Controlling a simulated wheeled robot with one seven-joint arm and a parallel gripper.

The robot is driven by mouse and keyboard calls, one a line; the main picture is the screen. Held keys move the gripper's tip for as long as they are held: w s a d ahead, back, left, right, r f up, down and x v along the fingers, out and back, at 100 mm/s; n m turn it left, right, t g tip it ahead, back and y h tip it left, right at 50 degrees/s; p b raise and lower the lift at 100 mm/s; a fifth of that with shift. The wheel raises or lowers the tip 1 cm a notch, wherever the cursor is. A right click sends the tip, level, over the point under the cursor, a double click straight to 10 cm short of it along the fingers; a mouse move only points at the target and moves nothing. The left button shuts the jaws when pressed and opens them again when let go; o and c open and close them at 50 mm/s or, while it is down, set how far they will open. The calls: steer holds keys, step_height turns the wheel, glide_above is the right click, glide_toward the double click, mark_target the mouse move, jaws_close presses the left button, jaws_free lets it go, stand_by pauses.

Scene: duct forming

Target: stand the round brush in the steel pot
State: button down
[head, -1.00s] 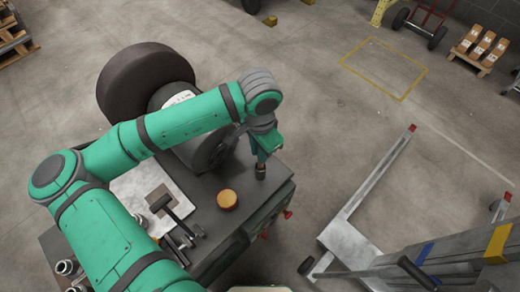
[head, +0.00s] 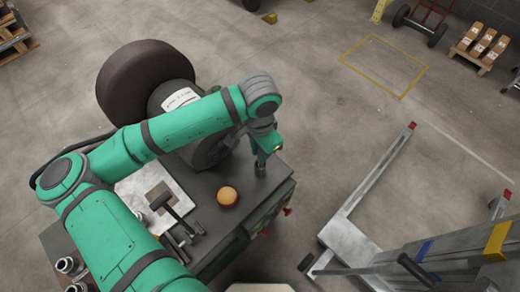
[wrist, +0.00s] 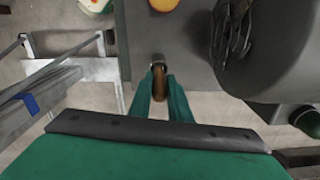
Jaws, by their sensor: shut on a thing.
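My gripper (head: 262,163) is at the right end of the dark bench top, pointing down. In the wrist view its two green fingers (wrist: 161,96) are closed on the brown handle of the round brush (wrist: 160,84). A small grey metal piece (wrist: 158,61) shows at the far end of the brown handle, against the bench edge. I cannot tell whether this is the steel pot or part of the brush. In the head view a small dark cylinder (head: 260,171) shows just below the fingertips. The brush's lower end is hidden.
An orange round tin (head: 227,196) stands on the bench left of my gripper. A hammer-like tool (head: 170,207) and small metal cups (head: 66,265) lie further left. A steel lift (head: 360,245) stands on the floor at right.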

steer(key=shift+f, duration=0.5)
steer(key=c, duration=1.6)
jaws_free()
steer(key=shift+o, duration=0.2)
step_height(320, 180, up, 11)
steer(key=shift+s+f, duration=0.1)
steer(key=shift+s, duration=0.05)
